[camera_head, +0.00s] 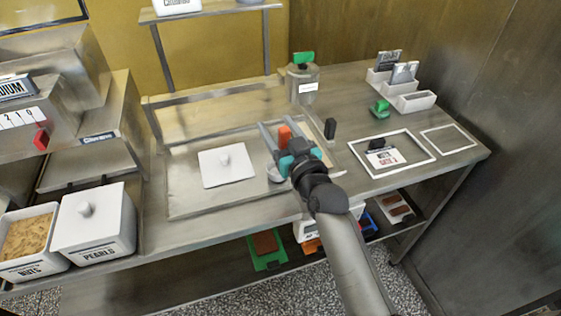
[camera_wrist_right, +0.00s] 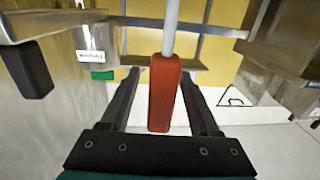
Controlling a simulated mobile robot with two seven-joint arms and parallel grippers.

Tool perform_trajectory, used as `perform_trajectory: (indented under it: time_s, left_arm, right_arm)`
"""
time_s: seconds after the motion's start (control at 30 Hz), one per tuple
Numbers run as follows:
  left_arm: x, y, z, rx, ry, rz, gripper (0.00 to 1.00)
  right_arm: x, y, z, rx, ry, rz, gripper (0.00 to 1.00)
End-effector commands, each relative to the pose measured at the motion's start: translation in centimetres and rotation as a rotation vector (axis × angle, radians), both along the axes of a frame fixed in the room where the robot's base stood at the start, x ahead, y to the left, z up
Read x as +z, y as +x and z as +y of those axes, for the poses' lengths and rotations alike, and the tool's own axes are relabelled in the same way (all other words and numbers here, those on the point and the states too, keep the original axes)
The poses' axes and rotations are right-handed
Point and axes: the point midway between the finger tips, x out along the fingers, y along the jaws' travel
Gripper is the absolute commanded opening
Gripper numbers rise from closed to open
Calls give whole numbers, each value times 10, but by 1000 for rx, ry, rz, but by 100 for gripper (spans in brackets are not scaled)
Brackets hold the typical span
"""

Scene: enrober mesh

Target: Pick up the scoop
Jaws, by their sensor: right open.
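The scoop shows an orange-red handle (camera_head: 285,136) in the head view. In the right wrist view the red handle (camera_wrist_right: 164,95) has a pale grey shaft (camera_wrist_right: 171,28) running up out of the frame. A small pale round part (camera_head: 275,173), perhaps the scoop's bowl, shows beside my gripper. My right gripper (camera_head: 286,129) is open, its two fingers on either side of the handle. In the wrist view a gap shows between the handle and each finger. My left gripper is in neither view.
A metal canister (camera_head: 303,85) stands behind my gripper, and a black upright piece (camera_head: 330,128) is close on the right. White frames (camera_head: 423,143) lie farther right.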

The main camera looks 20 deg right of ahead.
Motion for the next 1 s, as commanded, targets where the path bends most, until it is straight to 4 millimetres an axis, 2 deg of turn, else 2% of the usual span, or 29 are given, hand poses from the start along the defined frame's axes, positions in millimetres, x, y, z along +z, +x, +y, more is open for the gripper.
perform_trajectory:
  time_s: [0.07, 0.6, 1.0]
  left_arm:
    - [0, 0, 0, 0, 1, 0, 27]
    - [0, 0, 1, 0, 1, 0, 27]
    - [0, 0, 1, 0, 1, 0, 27]
  right_arm:
    - [0, 0, 0, 0, 0, 0, 61]
    - [0, 0, 0, 0, 1, 0, 1]
    - [1, 0, 0, 0, 0, -2, 0]
